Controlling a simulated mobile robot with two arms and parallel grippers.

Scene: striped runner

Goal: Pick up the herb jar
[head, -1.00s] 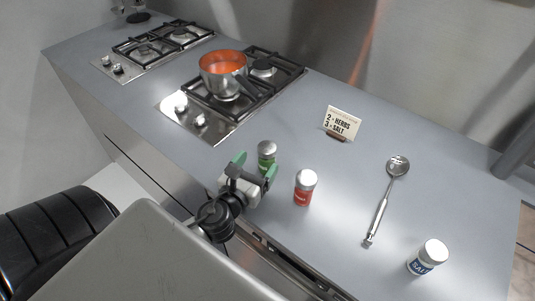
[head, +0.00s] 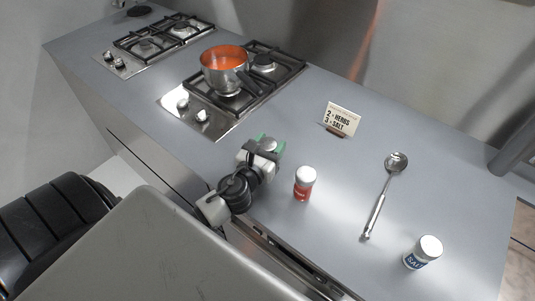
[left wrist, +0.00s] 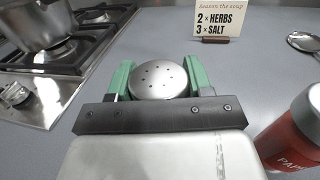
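The herb jar, with a round silver lid with holes, stands between the green fingers of my left gripper (head: 266,149). Its lid (head: 267,143) shows there in the head view, and its body is hidden by my gripper. In the left wrist view the lid (left wrist: 159,80) lies between the two fingertips (left wrist: 159,74), one close on each side. I cannot tell whether the fingers touch the jar. I see no sign that the jar is lifted. My right gripper is not in view.
A red paprika jar (head: 304,183) stands close to the right of my left gripper. A pot (head: 226,70) of orange soup sits on the hob behind.

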